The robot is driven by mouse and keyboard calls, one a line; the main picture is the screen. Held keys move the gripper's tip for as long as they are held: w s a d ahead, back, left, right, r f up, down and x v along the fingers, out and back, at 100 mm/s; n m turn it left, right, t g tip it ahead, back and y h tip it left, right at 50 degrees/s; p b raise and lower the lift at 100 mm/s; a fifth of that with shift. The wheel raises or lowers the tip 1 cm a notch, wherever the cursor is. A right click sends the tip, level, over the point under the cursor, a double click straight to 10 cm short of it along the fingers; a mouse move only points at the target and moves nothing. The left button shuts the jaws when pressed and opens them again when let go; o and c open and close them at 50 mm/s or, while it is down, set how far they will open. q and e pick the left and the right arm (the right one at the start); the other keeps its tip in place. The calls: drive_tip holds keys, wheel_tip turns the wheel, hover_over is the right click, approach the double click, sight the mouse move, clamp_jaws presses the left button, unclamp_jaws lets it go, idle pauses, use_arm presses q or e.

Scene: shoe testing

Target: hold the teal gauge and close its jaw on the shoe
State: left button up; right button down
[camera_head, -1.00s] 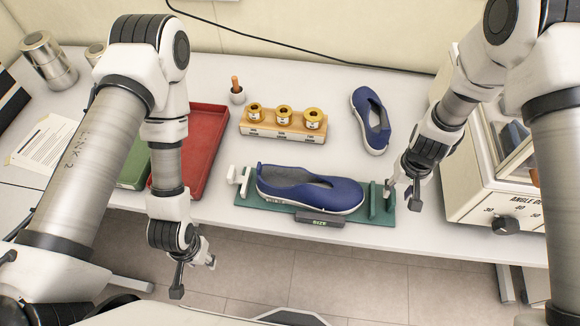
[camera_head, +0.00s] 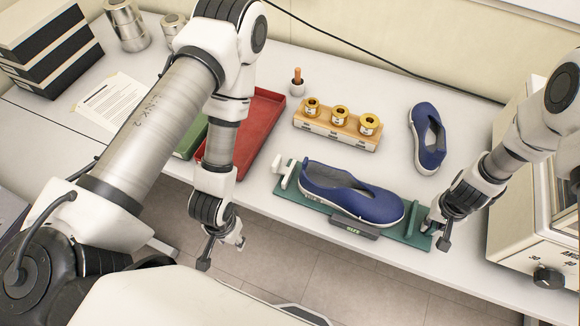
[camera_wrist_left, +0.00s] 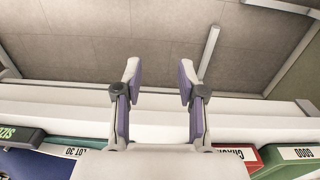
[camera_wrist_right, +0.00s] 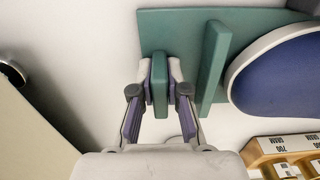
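The teal gauge (camera_head: 292,191) lies along the table's front edge, its white sliding jaw (camera_head: 285,175) at the left end. A blue shoe (camera_head: 350,190) with a white sole lies on it, between the white jaw and an upright teal plate (camera_head: 412,216). A gap shows between jaw and shoe. My right gripper (camera_head: 432,222) is at the gauge's right end; in the right wrist view its fingers (camera_wrist_right: 161,80) are shut on a small teal block of the gauge. My left gripper (camera_head: 229,240) hangs beyond the table's front edge; its empty fingers (camera_wrist_left: 160,80) are open.
A wooden rack (camera_head: 338,136) with several gold weights stands behind the gauge. A second blue shoe (camera_head: 427,138) is behind on the right. A red tray (camera_head: 259,125) and green tray (camera_head: 191,137) lie left. A cream machine (camera_head: 515,225) stands right.

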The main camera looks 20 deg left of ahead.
use_arm(q)
drive_tip(key=c, duration=0.7)
drive_tip(key=s+n+g, duration=0.2)
drive_tip(key=n, duration=0.1)
drive_tip(key=s+n+g, duration=0.1)
drive_tip(key=n, duration=0.1)
drive_tip(key=shift+s+f, duration=0.15)
drive_tip(key=shift+f, duration=0.15)
clamp_jaws()
drive_tip(key=w+a+r+n+t+h, duration=0.1)
drive_tip(key=w+a+r+n, duration=0.3)
drive_tip(key=w, duration=0.5)
drive_tip(key=w+a+r+n+t+h, duration=0.1)
drive_tip(key=w+a+r+n+h, duration=0.1)
drive_tip(key=w+r+n, duration=0.5)
drive_tip(key=w+a+r+n+t+h, duration=0.15)
drive_tip(key=w+r, duration=0.25)
drive_tip(key=w, duration=0.7)
approach(283, 169)
drive_tip(key=shift+g, duration=0.25)
drive_tip(key=a+f, duration=0.5)
drive_tip(key=shift+w+f, duration=0.2)
drive_tip(key=d, duration=0.3)
drive_tip(key=shift+r, duration=0.2)
drive_tip(key=shift+d, duration=0.55)
